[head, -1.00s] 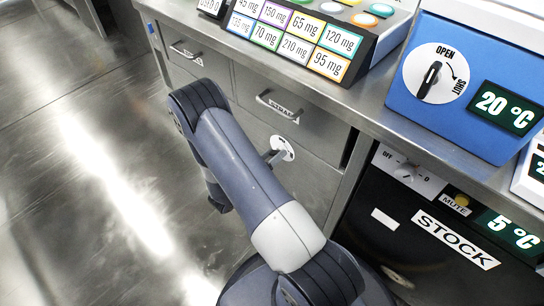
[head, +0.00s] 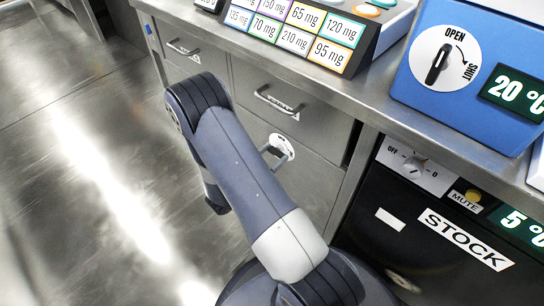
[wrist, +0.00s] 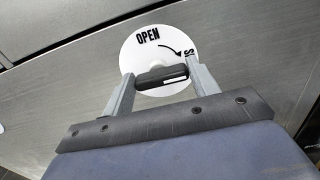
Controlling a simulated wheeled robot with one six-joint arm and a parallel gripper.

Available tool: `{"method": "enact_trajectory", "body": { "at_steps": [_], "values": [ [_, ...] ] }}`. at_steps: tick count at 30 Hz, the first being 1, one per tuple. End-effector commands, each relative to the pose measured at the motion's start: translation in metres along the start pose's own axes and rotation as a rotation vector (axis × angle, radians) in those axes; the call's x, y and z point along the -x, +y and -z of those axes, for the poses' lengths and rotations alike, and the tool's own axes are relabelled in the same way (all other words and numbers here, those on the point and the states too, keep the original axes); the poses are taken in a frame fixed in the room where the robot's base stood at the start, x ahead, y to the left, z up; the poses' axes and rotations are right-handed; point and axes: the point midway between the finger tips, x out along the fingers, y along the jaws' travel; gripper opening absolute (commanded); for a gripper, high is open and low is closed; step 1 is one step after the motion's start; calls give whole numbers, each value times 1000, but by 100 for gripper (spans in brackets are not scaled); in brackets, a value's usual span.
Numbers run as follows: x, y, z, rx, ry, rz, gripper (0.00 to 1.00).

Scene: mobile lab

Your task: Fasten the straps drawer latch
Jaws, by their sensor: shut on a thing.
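The latch is a white round plate (wrist: 128,59) with a black bar handle (wrist: 161,77), seen in the wrist view. "OPEN" and a curved arrow are printed on it; the arrow runs to lettering at the right, mostly hidden by a finger. The handle lies nearly level in the picture, its white mark on the right half. My gripper (wrist: 160,80) is shut on the handle, one finger at each end. In the head view the plate (head: 286,148) sits on a steel drawer front, and my gripper (head: 268,151) reaches it from the left.
Another drawer with a bar handle (head: 276,104) is above the latch; its label is hard to read. A blue box (head: 420,85) with its own OPEN/SHUT dial stands on the counter. A black STOCK unit (head: 375,240) is below right. Open floor (head: 80,200) lies left.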

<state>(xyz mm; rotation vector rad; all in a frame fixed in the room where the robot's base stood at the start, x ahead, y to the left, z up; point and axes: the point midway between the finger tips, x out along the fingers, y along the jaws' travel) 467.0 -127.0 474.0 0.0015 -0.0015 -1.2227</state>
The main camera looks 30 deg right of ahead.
Motion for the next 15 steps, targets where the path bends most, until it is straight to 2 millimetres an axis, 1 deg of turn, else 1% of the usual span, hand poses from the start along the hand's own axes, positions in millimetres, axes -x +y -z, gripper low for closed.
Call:
{"method": "enact_trajectory", "body": {
  "at_steps": [14, 15],
  "values": [
    [0, 0, 1, -15, 2, 0, 34],
    [0, 0, 1, -15, 2, 0, 59]
  ]
}}
